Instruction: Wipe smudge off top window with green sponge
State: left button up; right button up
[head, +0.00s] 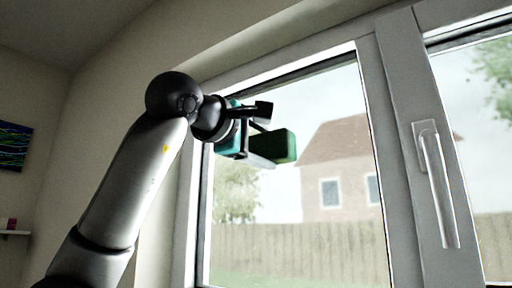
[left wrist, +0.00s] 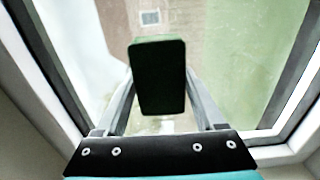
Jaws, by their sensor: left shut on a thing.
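My left gripper (head: 262,140) is raised in front of the upper part of the left window pane (head: 335,110) in the head view. It is shut on the green sponge (head: 284,146), a dark green block that sticks out toward the right. In the left wrist view the sponge (left wrist: 157,78) sits between the two fingers, with the glass behind it. I cannot tell whether the sponge touches the glass. I cannot make out a smudge on the pane in either view. My right gripper is not in view.
A white window frame (head: 392,150) with a handle (head: 436,185) stands right of the pane. A second pane (head: 480,130) is at the far right. A picture (head: 14,146) and a small shelf (head: 14,233) are on the left wall. The glass right of the sponge is unobstructed.

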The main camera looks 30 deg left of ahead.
aim_at(284, 140)
pick_arm(q)
jog(key=shift+s+d+p, duration=0.2)
jog(key=shift+d+p, duration=0.1)
jog(key=shift+d, duration=1.75)
jog(key=shift+a, duration=0.1)
jog(key=shift+w+a+p, duration=0.2)
jog(key=shift+a+p, duration=0.2)
jog(key=shift+a, duration=1.5)
jog(key=shift+w+a, duration=0.15)
jog(key=shift+a, duration=1.9)
jog(key=shift+d+r, duration=0.1)
jog(key=shift+r, duration=0.2)
jog(key=shift+s+d, duration=0.15)
jog(key=shift+d, duration=1.85)
jog(key=shift+s+d, duration=0.15)
jog(key=shift+d, duration=1.85)
jog(key=shift+a, duration=0.1)
